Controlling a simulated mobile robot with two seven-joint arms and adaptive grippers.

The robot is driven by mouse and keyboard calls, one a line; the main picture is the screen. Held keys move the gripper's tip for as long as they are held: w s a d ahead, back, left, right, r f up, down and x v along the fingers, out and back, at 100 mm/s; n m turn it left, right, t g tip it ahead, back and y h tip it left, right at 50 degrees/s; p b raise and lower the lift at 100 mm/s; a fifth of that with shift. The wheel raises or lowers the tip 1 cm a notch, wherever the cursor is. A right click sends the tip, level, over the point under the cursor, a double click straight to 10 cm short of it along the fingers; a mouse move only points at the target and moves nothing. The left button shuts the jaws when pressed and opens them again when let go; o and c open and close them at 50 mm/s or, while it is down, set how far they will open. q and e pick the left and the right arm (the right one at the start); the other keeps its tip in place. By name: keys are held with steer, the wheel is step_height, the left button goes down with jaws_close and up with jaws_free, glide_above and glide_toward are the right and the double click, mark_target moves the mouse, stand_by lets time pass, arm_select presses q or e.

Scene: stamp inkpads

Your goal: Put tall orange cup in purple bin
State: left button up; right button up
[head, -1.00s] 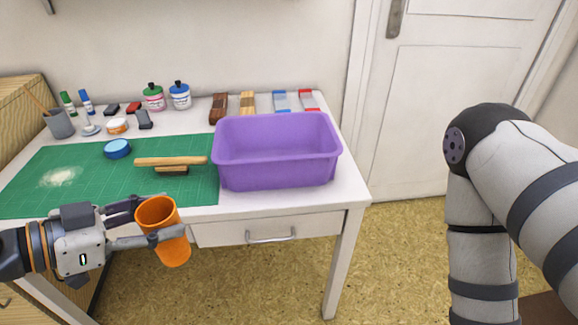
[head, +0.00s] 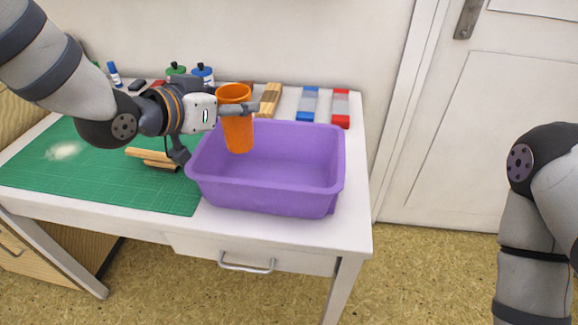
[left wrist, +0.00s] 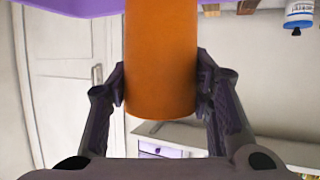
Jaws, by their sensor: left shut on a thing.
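The tall orange cup (head: 238,130) is upright in my left gripper (head: 236,109), over the back left part of the purple bin (head: 270,195). The cup's lower end shows against the bin's inside; I cannot tell how deep it hangs. The left wrist view shows both fingers (left wrist: 160,92) shut on the sides of the orange cup (left wrist: 162,60). A strip of the purple bin (left wrist: 72,6) shows at that view's top edge. The bin looks empty and stands on the white table. My right gripper is out of view; only its arm shows at the right.
A green mat (head: 90,180) with a wooden-handled tool (head: 150,157) lies left of the bin. Behind stand bottles (head: 203,74), a wooden block (head: 270,98) and blue (head: 308,104) and red (head: 340,108) clear-topped items. A white door (head: 480,140) is at the right.

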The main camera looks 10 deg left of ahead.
mark_target(240, 149)
arm_select(q)
step_height(240, 149, down, 10)
steer(key=shift+s+f+b, duration=0.15)
steer(key=shift+f+b, duration=0.05)
steer(key=shift+b, duration=0.8)
steer(key=shift+r, duration=0.1)
steer(key=shift+c, duration=0.5)
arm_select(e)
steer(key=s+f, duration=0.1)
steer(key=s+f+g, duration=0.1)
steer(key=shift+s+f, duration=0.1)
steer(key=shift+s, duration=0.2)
arm_select(q)
steer(key=o, duration=0.9)
steer(key=shift+c, duration=0.2)
